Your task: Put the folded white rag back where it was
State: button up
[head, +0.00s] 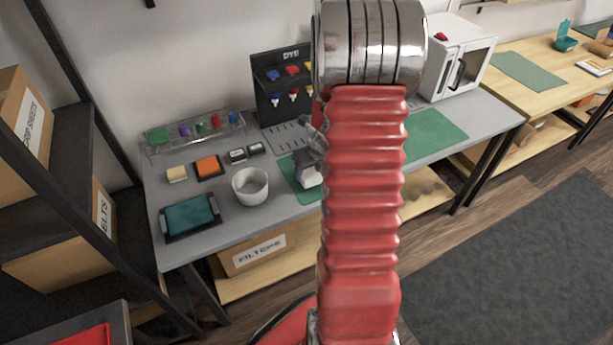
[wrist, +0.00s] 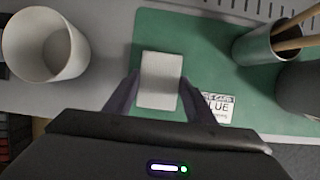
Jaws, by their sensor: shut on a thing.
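The folded white rag (wrist: 160,80) is a small pale block between the two fingers of my gripper (wrist: 158,97) in the wrist view. My gripper is shut on it, over the green mat (wrist: 160,28). In the head view the rag (head: 309,176) shows just left of my red arm, over the green mat (head: 300,193) there. My arm hides part of that mat and most of my gripper. I cannot tell whether the rag touches the mat.
A white bowl (head: 250,186) stands left of the mat. A cup with sticks (wrist: 268,42) and a label card marked "LUE" (wrist: 217,107) are on the mat's right. A teal tray (head: 190,216), small orange block (head: 208,166) and dye rack (head: 283,85) share the grey table.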

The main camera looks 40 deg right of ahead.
jog(key=shift+f, duration=1.05)
jog(key=o, duration=1.1)
jog(key=v, duration=1.2)
jog(key=shift+a, duration=0.1)
